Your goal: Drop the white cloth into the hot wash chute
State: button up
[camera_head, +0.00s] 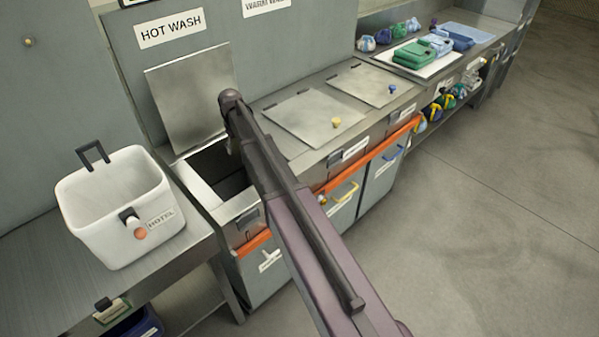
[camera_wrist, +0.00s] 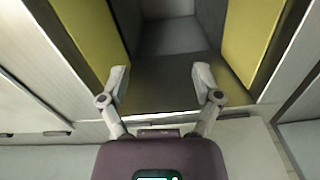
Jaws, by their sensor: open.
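The hot wash chute (camera_head: 226,168) stands open under the "HOT WASH" sign, with its metal lid (camera_head: 190,95) raised against the back panel. My arm reaches across it, and my gripper is mostly hidden behind the arm in the head view. In the wrist view my gripper (camera_wrist: 160,74) is open, with nothing between its fingers, facing an opening with yellow side walls (camera_wrist: 248,40). A pale patch (camera_wrist: 167,8) shows deep in that opening; I cannot tell whether it is cloth. I make out no white cloth for certain elsewhere.
A white "HOTEL" tub (camera_head: 112,215) with black handles stands on the metal counter at left; its visible inside looks empty. Two shut lids with knobs (camera_head: 302,118) (camera_head: 375,84) lie to the right. Folded bags on a white tray (camera_head: 428,66) sit farther back. Open floor lies right.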

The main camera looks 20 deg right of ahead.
jog(key=shift+o, duration=0.9)
jog(key=shift+r, duration=0.1)
notch_tip(320, 180, up, 5)
jog(key=p, duration=0.5)
jog(key=shift+r+p, duration=0.15)
jog(key=shift+p, duration=0.15)
